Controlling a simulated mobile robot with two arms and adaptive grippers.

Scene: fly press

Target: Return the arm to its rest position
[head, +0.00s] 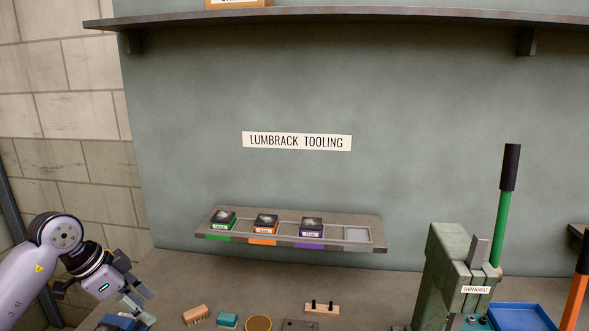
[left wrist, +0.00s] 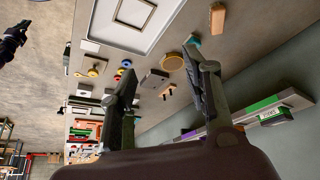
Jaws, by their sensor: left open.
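My left arm (head: 35,270) comes in from the left in the head view. Its gripper (head: 146,303) is at the lower left, over the left end of the bench, and points down and right. In the left wrist view its two dark fingers (left wrist: 160,72) stand wide apart with nothing between them. In the head view a blue object (head: 118,322) shows partly behind the fingers; I cannot tell whether they touch it. A dark jointed part at the upper left of the left wrist view looks like my right gripper (left wrist: 14,40); its jaws are too small to read.
A wall rack (head: 360,246) holds three dark blocks with green, orange and purple fronts; its rightmost slot is empty. A brush (head: 195,315), teal block (head: 227,320), round disc (head: 258,323) and pegged wood block (head: 322,308) lie on the bench. A green press (head: 447,270) and blue tray (head: 520,317) stand right.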

